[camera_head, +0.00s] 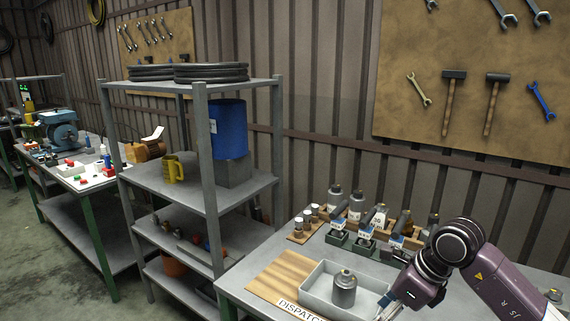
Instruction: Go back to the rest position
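My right arm comes in from the right over the workbench (248,293). Its gripper (388,305) is low at the right side of a light grey tray (316,283). Its fingers are small and partly hidden, so I cannot tell whether they are open or shut. A grey metal disperser bottle (344,291) with a yellowish top stands upright in the tray, apart from the gripper as far as I can see. The tray is on a wooden board (272,276) with a "DISPATCH" label (300,309). My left gripper is not in view.
Behind the tray stand several bottles (356,205), small dark green holders (337,238) and a wooden rack of small jars (304,226). A metal shelf (204,180) with a blue drum (228,128) stands left of the bench. Tools hang on the wall board (480,60).

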